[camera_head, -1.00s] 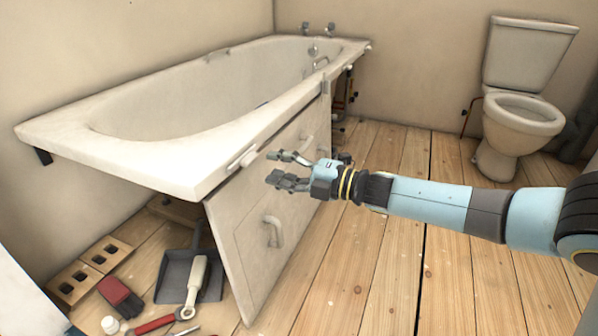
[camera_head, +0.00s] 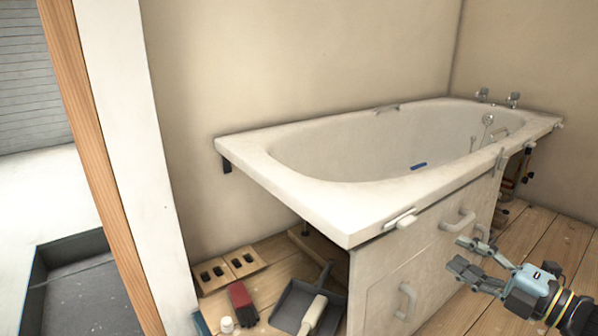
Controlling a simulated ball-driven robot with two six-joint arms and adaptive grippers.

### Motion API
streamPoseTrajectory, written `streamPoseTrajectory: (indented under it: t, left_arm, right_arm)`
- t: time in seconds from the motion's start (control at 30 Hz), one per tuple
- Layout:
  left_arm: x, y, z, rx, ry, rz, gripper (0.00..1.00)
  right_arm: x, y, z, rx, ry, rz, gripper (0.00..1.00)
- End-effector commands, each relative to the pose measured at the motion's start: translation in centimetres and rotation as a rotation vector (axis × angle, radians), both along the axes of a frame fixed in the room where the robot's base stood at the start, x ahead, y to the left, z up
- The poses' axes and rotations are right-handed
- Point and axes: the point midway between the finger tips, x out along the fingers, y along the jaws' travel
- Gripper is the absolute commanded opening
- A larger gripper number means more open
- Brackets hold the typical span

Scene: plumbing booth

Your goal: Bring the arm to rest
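My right gripper (camera_head: 483,266) is at the lower right of the head view. Its grey fingers are spread open with nothing between them. It is in front of the white bath panel (camera_head: 388,287), close to the panel's upper handle (camera_head: 458,220); whether it touches the handle is hard to tell. Most of my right arm is outside the picture. The panel stands under the front rim of the white bathtub (camera_head: 345,210). My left gripper is not in view.
A wooden post (camera_head: 90,150) and white wall edge stand at left. A blue item (camera_head: 418,166) lies in the tub. Floorboards (camera_head: 560,250) are clear at right.

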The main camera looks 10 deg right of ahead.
Motion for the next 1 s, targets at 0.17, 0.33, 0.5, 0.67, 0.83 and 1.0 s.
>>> streamPoseTrajectory:
  t: [0.17, 0.33, 0.5, 0.67, 0.83, 1.0]
  left_arm:
    - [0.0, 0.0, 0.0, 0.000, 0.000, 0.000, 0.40]
    - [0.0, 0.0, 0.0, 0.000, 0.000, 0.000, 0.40]
    - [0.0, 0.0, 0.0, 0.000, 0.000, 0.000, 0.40]
    - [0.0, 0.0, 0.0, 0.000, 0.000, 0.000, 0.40]
    - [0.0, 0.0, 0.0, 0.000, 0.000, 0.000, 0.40]
    - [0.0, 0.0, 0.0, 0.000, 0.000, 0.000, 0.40]
  right_arm:
    - [-3.0, 1.8, -2.5, 0.052, 0.052, -0.013, 0.38]
    - [-7.2, 7.2, -5.6, 0.274, 0.256, -0.187, 0.38]
    - [-11.1, 9.5, -8.9, 0.532, 0.581, -0.466, 0.38]
    - [-16.0, 11.3, -10.9, 0.758, 0.884, -0.749, 0.38]
    - [-20.1, 12.5, -11.5, 0.896, 1.090, -0.968, 0.38]
    - [-23.1, 13.2, -11.2, 0.972, 1.229, -1.144, 0.38]
